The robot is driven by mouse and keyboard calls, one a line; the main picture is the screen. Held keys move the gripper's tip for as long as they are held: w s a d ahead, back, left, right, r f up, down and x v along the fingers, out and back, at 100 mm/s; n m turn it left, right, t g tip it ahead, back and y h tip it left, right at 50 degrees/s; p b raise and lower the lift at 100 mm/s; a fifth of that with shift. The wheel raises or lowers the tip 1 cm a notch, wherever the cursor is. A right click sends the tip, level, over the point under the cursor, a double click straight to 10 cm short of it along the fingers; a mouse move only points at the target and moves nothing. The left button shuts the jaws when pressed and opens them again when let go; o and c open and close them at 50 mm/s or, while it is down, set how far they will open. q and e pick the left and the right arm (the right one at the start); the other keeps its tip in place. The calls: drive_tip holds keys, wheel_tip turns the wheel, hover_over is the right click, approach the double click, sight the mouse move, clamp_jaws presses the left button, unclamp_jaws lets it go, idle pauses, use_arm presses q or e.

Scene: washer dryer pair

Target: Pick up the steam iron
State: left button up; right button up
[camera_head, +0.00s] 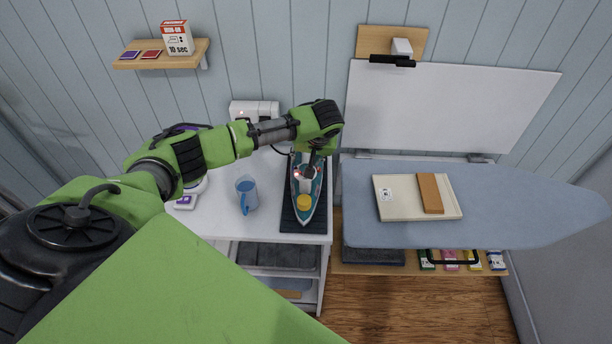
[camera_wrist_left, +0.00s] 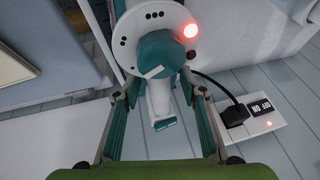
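The steam iron (camera_head: 306,200), teal and white with a yellow cap near its tip, lies on a dark mat (camera_head: 290,213) on the white cabinet top. My left gripper (camera_head: 314,160) points down over the iron's rear end and hides part of it. In the left wrist view the iron (camera_wrist_left: 160,55) shows its teal dial, a glowing red light and its white handle. The fingers of the left gripper (camera_wrist_left: 158,88) stand apart on either side of the handle, with gaps visible. My right gripper is not in view.
An ironing board (camera_head: 480,220) with a board and brown block is at the right. A wall socket unit (camera_wrist_left: 255,112) with a black plug and cord is close to the gripper. A small shelf (camera_head: 160,62) hangs upper left.

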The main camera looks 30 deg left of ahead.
use_arm(q)
clamp_jaws()
drive_tip(key=shift+w+r, duration=0.1)
drive_tip(key=shift+w, duration=0.05)
